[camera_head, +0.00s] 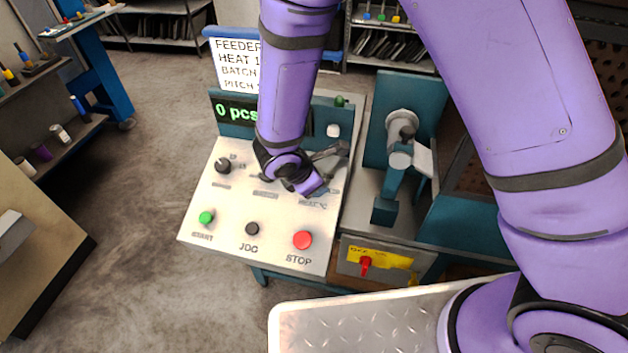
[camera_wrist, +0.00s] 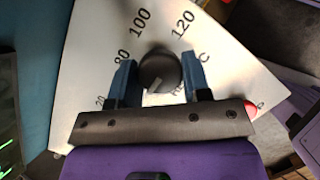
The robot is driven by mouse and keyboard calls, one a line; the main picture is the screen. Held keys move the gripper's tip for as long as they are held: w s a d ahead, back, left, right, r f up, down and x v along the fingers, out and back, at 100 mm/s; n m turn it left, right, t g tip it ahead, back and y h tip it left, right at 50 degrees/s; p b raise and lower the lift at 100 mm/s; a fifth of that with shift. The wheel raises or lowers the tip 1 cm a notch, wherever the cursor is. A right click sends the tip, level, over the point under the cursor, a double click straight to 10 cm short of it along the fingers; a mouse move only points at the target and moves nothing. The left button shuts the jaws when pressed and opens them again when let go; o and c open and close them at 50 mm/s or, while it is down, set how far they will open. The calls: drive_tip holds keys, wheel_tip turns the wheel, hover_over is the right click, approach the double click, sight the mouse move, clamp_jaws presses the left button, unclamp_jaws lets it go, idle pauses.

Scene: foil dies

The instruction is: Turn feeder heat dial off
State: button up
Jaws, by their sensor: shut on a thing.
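The feeder's heat dial is a round black knob (camera_wrist: 158,72) on a pale panel, in the middle of the wrist view. A scale with 20, 80, 100, 120 and a C runs around it. A pale pointer line on the knob points down and slightly left in that view. My gripper (camera_wrist: 158,63) has its two blue fingers on either side of the knob, shut on it. In the head view my arm and wrist hide the dial on the control panel (camera_head: 276,222).
The panel also has a black knob (camera_head: 223,166) at left, a green START button (camera_head: 206,217), a black JOG button (camera_head: 252,228) and a red STOP button (camera_head: 302,240). A red switch (camera_head: 365,265) on a yellow plate is to the right.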

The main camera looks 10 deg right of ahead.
idle(0.5)
drive_tip(key=o, duration=0.9)
drive_tip(key=v, duration=1.1)
drive_tip(key=shift+f, duration=0.1)
drive_tip(key=d+r+m+g+y, duration=0.1)
drive_tip(key=d+r+m+y, duration=0.1)
drive_tip(key=d+r+m, duration=1.25)
drive_tip(key=s+d+r+m+y, duration=0.1)
drive_tip(key=s+d+r+m, duration=0.1)
drive_tip(key=s+d+r, duration=0.2)
drive_tip(key=s+d+r+m+t+y, duration=0.1)
drive_tip(key=s+d+r+m, duration=0.2)
drive_tip(key=s+d+r, duration=0.2)
drive_tip(key=s+d+r+m+t, duration=0.1)
drive_tip(key=s+d+r+m, duration=0.1)
drive_tip(key=s+d+r, duration=0.2)
drive_tip(key=shift+s+d+r+m+y, duration=0.2)
drive_tip(key=shift+s+d+m+y, duration=0.2)
drive_tip(key=shift+s+d, duration=0.55)
